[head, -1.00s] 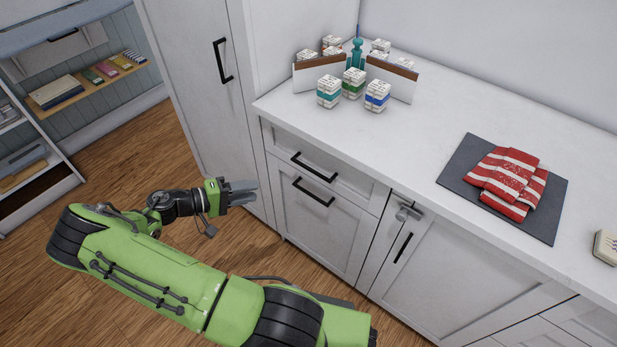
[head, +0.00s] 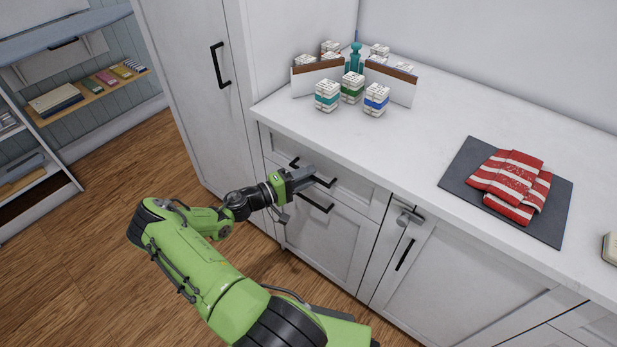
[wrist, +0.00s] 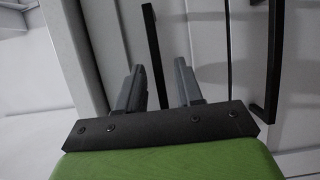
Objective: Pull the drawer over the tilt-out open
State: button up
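The upper drawer (head: 352,184) is a white front just under the counter, and it is shut. Its black bar handle (head: 325,182) is partly hidden by my gripper (head: 301,176). Below it is the taller tilt-out front (head: 325,242), also shut, with its own black handle (head: 316,203). In the wrist view my gripper (wrist: 158,82) is open, its two grey fingers apart. The drawer handle (wrist: 152,45) lies between the fingers in that picture; whether they touch it I cannot tell. The tilt-out handle (wrist: 273,60) is to the right, clear of the fingers.
The white counter (head: 420,130) above carries several small boxes, a teal bottle (head: 355,60) and a red striped cloth (head: 508,185) on a dark mat. A tall cabinet (head: 195,90) stands at left. A door with a latch (head: 409,217) is to the right. Wooden floor is clear at left.

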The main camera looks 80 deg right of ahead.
jog(key=shift+s+d, duration=0.25)
jog(key=shift+c, duration=0.2)
grip_shut()
